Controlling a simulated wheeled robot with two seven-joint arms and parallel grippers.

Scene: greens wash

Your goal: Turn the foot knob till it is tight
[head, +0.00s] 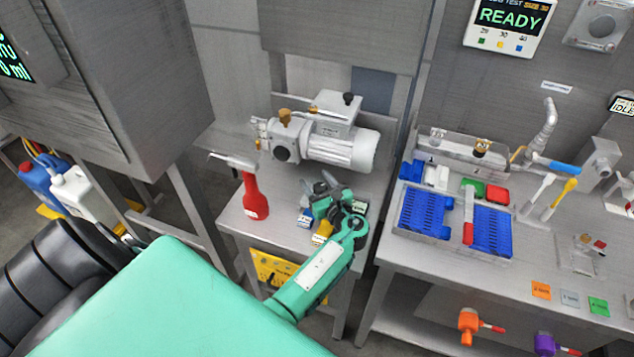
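A white and grey motor pump (342,148) stands on a small grey metal bench at the centre. Black knobs (349,98) and a brass-coloured fitting (285,117) show on its top and left end. I cannot make out a foot knob for certain; the lower front of the pump is partly behind my gripper. My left gripper (326,187), on the green arm, is over the front right of this bench, just in front of the pump. Its fingers are small and dark here, and I cannot tell whether they are open or hold anything. My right gripper is not in view.
Small blue (306,217) and yellow (323,232) items sit beside my gripper. A second bench at the right holds blue racks (424,212) and tools.

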